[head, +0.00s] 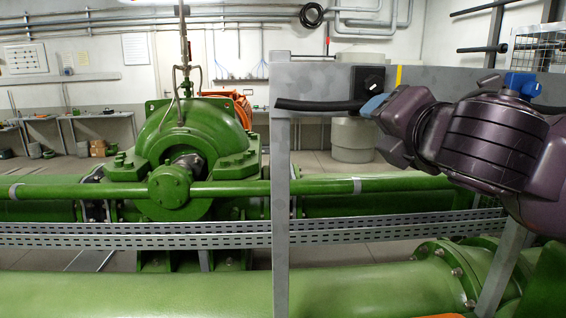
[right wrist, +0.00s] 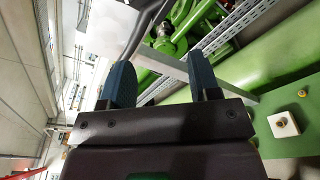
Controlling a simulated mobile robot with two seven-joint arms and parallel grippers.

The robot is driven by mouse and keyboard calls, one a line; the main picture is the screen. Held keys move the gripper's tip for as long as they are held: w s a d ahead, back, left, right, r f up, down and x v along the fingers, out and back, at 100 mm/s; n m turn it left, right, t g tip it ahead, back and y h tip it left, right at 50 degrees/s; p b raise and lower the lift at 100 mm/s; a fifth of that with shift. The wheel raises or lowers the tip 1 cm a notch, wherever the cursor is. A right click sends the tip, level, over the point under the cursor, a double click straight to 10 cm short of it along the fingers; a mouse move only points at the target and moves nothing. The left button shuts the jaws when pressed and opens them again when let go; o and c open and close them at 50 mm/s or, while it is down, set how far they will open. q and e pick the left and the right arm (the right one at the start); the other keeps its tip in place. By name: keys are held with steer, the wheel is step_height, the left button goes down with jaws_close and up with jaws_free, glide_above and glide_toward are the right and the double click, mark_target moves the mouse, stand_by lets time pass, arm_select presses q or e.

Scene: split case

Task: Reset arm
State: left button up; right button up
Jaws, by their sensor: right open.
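My right arm comes in from the right in the head view, and its gripper (head: 376,105) is in front of the grey panel. One blue finger shows there, by the right end of a black bar (head: 318,105); I cannot tell if they touch. In the right wrist view the two dark blue fingers of my right gripper (right wrist: 160,78) stand wide apart with nothing held between them. My left gripper is not in view.
A grey post (head: 281,200) and panel (head: 440,78) stand ahead, with a black switch (head: 368,80). Green pipes (head: 130,295), a metal cable tray (head: 130,236) and a green pump (head: 190,140) fill the area in front. A wire basket (head: 537,50) is at upper right.

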steer(key=w+d+f+m+g+y, duration=0.15)
steer(key=f+m, duration=0.55)
steer(key=f, duration=1)
steer(key=w+d+f+m+g+y, duration=0.15)
steer(key=f+m, duration=0.55)
steer(key=f, duration=1)
steer(key=s+d+f+m+h, duration=0.1)
steer(key=s+d+f+m, duration=0.2)
steer(key=s+f, duration=0.4)
steer(key=s+d+f+m+g+h, duration=0.1)
steer(key=s+f+m, duration=0.4)
steer(key=f, duration=0.5)
steer(key=s+d+f+m+g+h, duration=0.1)
steer(key=s+d+f+m+h, duration=0.2)
steer(key=s+f, duration=0.6)
steer(key=shift+d+m, duration=0.8)
steer(key=shift+m, duration=0.2)
